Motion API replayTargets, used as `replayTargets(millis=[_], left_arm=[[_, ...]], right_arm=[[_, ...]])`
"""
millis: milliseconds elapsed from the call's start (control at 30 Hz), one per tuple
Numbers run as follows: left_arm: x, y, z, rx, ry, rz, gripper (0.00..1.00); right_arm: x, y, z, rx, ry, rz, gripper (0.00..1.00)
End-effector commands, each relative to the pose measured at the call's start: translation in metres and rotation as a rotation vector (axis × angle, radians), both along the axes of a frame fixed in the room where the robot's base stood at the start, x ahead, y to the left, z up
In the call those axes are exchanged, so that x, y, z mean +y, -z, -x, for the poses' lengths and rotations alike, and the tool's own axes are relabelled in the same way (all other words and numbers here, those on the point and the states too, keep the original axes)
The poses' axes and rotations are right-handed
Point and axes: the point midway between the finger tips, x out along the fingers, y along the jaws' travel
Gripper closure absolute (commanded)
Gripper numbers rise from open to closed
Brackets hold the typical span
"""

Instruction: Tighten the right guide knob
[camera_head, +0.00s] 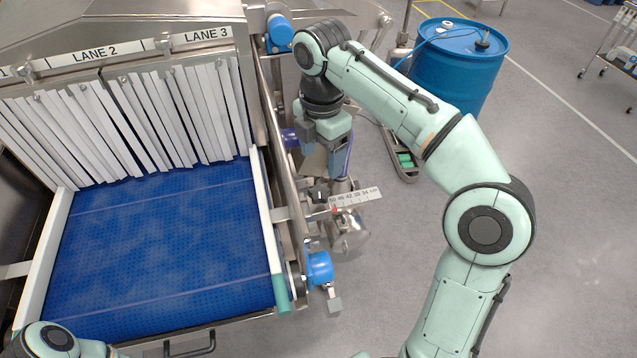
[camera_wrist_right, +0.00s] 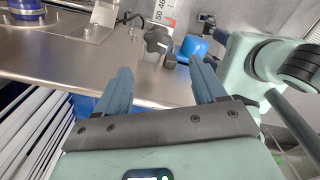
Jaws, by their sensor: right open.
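The right guide knob (camera_wrist_right: 157,40) is a dark lobed knob beside a white numbered scale (camera_wrist_right: 165,12) in the right wrist view. In the head view, a small dark knob (camera_head: 320,194) shows at the left end of the scale (camera_head: 357,198), outside the right belt rail. My right gripper (camera_wrist_right: 161,80) is open, and its two blue-grey fingers are apart with nothing between them. The knob lies beyond the fingertips, in line with the gap. In the head view, the right gripper (camera_head: 327,160) hangs just behind the knob. My left gripper is out of view.
The blue conveyor belt (camera_head: 165,250) fills the left, with white strip curtains (camera_head: 130,120) at the tunnel mouth. A steel rail (camera_head: 284,170) runs beside my right gripper. A blue-capped fitting (camera_head: 319,267) is nearer.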

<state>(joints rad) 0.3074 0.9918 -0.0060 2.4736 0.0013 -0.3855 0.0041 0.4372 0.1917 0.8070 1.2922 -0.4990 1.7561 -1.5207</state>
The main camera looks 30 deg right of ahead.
Motion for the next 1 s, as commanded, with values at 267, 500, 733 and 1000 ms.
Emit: replayTargets(millis=[267,500,733,1000], left_arm=[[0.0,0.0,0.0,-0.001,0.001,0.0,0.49],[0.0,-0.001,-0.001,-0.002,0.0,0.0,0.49],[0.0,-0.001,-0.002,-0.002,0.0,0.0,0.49],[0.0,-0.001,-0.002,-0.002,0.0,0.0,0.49]], right_arm=[[-0.001,0.06,0.0,0.004,0.001,0.001,0.3],[0.0,0.094,-0.001,0.0,0.001,-0.001,0.3],[0.0,0.103,-0.001,-0.002,0.001,-0.001,0.3],[0.0,0.103,-0.001,-0.002,0.001,-0.001,0.53]])
